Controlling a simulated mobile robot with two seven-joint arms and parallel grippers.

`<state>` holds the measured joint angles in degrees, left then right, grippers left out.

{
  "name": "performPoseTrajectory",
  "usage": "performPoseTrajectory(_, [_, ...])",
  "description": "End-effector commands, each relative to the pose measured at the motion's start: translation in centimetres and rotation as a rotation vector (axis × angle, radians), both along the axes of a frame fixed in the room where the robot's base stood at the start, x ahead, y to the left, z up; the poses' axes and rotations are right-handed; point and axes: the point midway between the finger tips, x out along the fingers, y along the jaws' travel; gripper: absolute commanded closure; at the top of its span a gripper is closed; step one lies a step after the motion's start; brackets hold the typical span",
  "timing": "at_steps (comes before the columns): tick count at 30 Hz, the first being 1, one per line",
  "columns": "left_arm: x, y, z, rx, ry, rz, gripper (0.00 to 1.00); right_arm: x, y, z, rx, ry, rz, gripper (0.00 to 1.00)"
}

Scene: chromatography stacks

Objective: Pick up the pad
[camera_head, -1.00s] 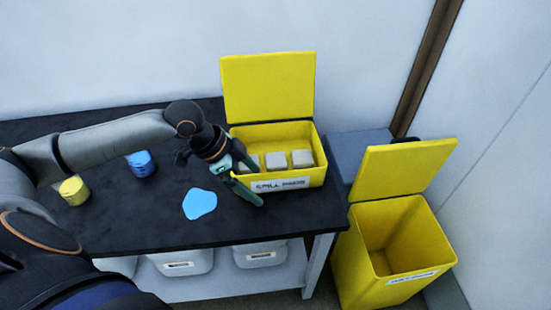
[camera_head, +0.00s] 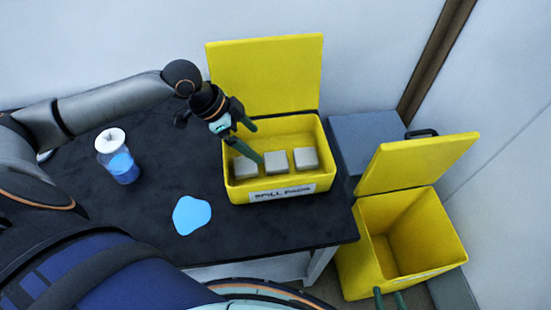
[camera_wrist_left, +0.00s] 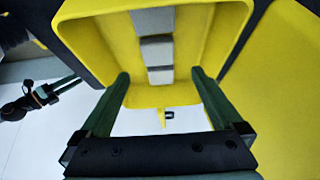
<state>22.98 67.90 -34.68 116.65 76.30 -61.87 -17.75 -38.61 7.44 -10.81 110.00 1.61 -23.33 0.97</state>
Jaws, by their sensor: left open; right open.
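Three light grey pads, a left one (camera_head: 245,168), a middle one (camera_head: 276,162) and a right one (camera_head: 305,158), lie in a row in an open yellow box labelled spill pads (camera_head: 308,180). My left gripper (camera_head: 258,143) is open and empty over the left part of the box, its fingers pointing down toward the pads. In the left wrist view the row of pads (camera_wrist_left: 156,52) lies lengthwise between the two spread fingertips (camera_wrist_left: 160,73), with none gripped. My right gripper (camera_head: 388,293) is open and empty at the bottom edge of the head view.
The yellow box's raised lid (camera_head: 265,75) stands behind it. A blue puddle (camera_head: 191,215) lies on the black table top (camera_head: 280,228). A beaker of blue liquid (camera_head: 118,158) stands at left. An open yellow bin (camera_head: 365,265) stands right of the table, near a grey block (camera_head: 367,140).

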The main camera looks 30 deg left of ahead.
Motion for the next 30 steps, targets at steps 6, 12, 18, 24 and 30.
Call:
performPoseTrajectory(6, [1.1,-1.4,-3.0,0.000,-0.001,0.000,0.00,-0.1,0.2,-0.4,0.001,0.007,0.005,0.50])
performPoseTrajectory(12, [1.4,-2.1,-4.2,0.000,0.000,0.000,0.00,0.1,0.4,-0.1,0.005,-0.002,0.008,0.50])
performPoseTrajectory(18, [2.2,-3.6,-6.8,-0.002,-0.001,0.001,0.00,0.2,0.6,-0.3,0.007,-0.003,0.011,0.50])
performPoseTrajectory(24, [2.6,-4.1,-7.9,0.002,-0.001,0.000,0.00,0.4,0.8,-0.3,0.009,-0.005,0.016,0.50])
performPoseTrajectory(30, [2.6,-4.1,-7.9,0.002,-0.002,-0.001,0.01,0.5,0.8,-0.3,0.009,-0.006,0.015,0.50])
